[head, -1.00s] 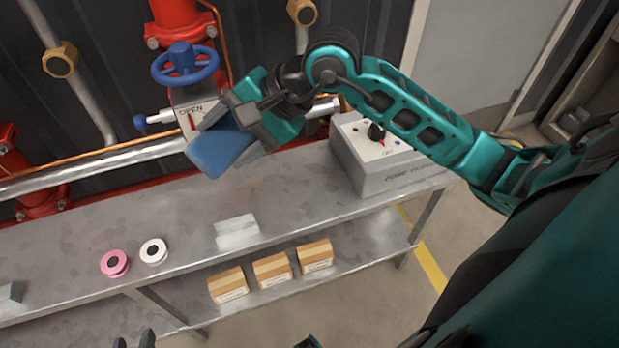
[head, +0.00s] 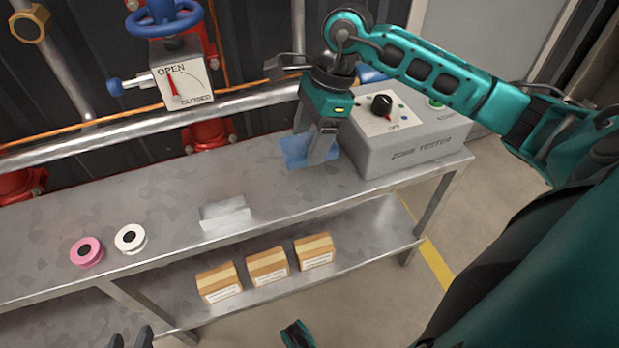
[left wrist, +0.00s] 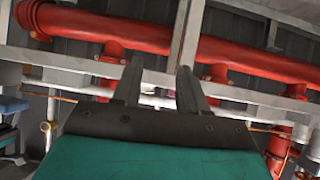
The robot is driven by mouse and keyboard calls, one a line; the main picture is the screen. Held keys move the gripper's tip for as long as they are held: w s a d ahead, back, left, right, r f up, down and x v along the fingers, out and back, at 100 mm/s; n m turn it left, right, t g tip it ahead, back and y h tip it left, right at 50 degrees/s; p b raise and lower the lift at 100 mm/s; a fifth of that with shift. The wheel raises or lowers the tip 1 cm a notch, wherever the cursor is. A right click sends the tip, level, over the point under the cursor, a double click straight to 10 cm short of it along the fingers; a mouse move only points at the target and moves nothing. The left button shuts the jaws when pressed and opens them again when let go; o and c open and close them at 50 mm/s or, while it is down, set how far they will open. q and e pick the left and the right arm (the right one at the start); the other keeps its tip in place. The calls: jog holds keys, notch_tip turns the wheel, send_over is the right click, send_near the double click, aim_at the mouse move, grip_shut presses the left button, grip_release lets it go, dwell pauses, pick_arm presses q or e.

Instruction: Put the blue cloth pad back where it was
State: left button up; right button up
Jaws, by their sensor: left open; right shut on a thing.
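The blue cloth pad (head: 293,152) is at the back of the grey bench top (head: 130,200), just left of the zone tester box (head: 415,150). My right gripper (head: 320,158) points down and is shut on the pad, hiding part of it. The pad looks level with the bench top, but I cannot tell whether it rests fully on it. My left gripper (head: 131,338) is low at the bottom edge of the head view. Its two fingers stand apart and empty in the left wrist view (left wrist: 160,85).
A pink roll (head: 87,252), a white roll (head: 130,239) and a pale block (head: 225,212) sit on the bench. Cartons (head: 268,266) stand on the lower shelf. A valve with a blue handwheel (head: 165,18) and an OPEN/CLOSED plate (head: 183,82) is behind the bench.

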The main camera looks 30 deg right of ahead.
notch_tip(320, 180, down, 5)
jog(key=shift+f+b, duration=0.2)
jog(key=shift+b, duration=0.3)
jog(key=shift+f, duration=0.4)
notch_tip(320, 180, down, 4)
jog(key=shift+r+b, duration=0.2)
jog(key=shift+b, duration=0.4)
jog(key=shift+f, duration=0.2)
jog(key=o, duration=0.9)
pick_arm(q)
jog(key=shift+w+d+f+h, duration=0.15)
jog(key=shift+d+f+h, duration=0.2)
jog(key=shift+d, duration=0.2)
pick_arm(e)
jog(key=shift+o, duration=0.2)
jog(key=shift+r, duration=0.1)
